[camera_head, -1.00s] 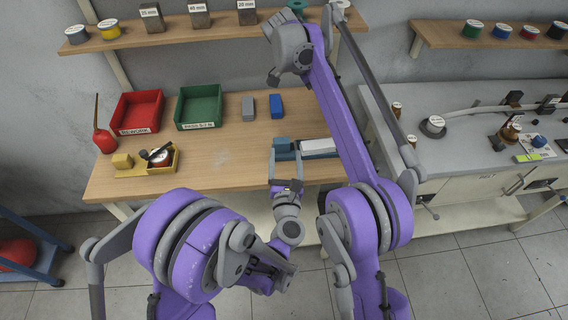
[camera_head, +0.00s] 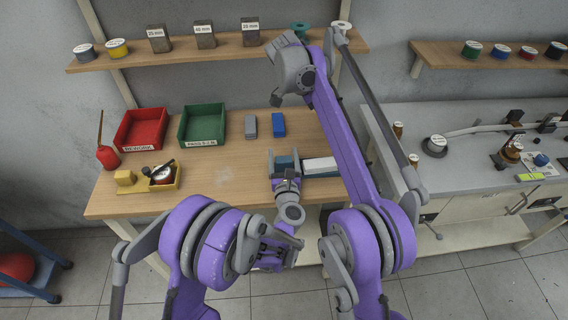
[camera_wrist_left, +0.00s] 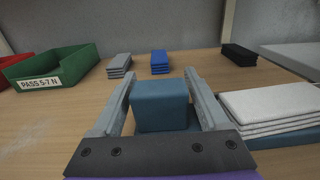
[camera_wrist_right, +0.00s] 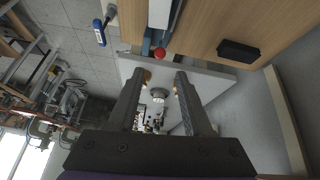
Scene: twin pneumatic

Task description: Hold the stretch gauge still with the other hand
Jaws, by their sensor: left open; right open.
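The stretch gauge appears to be the low teal-blue device on the wooden bench, with an upright teal block (camera_head: 286,162) at its left end and a stack of white strips (camera_head: 320,164) beside it. My left gripper (camera_head: 285,153) is open, one finger on each side of the teal block. The left wrist view shows this block (camera_wrist_left: 160,105) between the fingers, with narrow gaps. My right gripper (camera_wrist_right: 163,76) is open and empty, raised above the bench. A red knob (camera_wrist_right: 160,52) near the gauge shows beyond its fingers. The gauge's underside is hidden.
A red tray (camera_head: 141,128) and a green tray (camera_head: 202,125) stand at the back left. Grey strips (camera_head: 250,126) and blue strips (camera_head: 278,124) lie behind the gauge. A yellow holder (camera_head: 165,180) is at the left. A shelf (camera_head: 225,49) hangs above; the bench middle is clear.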

